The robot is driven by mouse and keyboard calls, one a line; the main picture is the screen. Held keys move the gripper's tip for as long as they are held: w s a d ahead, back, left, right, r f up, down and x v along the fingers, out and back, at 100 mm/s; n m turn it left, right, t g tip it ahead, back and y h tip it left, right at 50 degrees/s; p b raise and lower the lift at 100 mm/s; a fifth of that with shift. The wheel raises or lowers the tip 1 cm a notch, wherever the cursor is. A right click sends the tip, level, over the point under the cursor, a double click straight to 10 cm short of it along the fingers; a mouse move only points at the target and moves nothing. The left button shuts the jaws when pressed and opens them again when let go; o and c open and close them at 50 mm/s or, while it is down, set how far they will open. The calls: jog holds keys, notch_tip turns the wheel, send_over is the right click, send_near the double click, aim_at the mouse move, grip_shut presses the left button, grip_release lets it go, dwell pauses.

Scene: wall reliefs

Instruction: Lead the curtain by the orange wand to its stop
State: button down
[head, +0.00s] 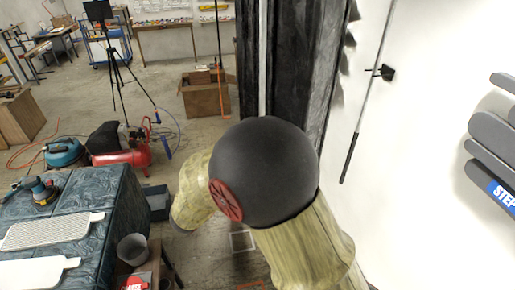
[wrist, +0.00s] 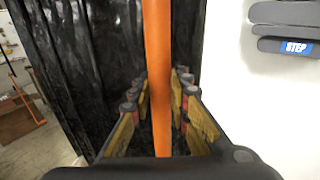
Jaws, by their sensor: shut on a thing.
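The orange wand (wrist: 157,60) runs upright through the middle of the wrist view, in front of the dark curtain (wrist: 92,50). My gripper (wrist: 160,95) is shut on the wand, with a finger on each side of it. In the head view the curtain (head: 336,50) hangs in dark folds beyond my arm.
A white wall with grey pads (head: 492,140) and a thin rod on a black bracket (head: 386,73) is at the right. A draped table (head: 105,235), a red compressor (head: 125,155) and a cardboard box (head: 203,97) stand at the left. Bare floor lies between.

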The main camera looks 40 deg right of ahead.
jog(key=shift+s+a, duration=0.55)
jog(key=shift+s, duration=0.35)
jog(key=shift+s+a, duration=0.55)
jog(key=shift+s, duration=0.35)
jog(key=c, duration=1.7)
grip_release()
jog(key=shift+o, duration=0.2)
jog(key=shift+a, duration=0.15)
jog(key=a, duration=1.1)
jog(key=shift+s+a, duration=0.2)
jog(key=shift+a, duration=0.2)
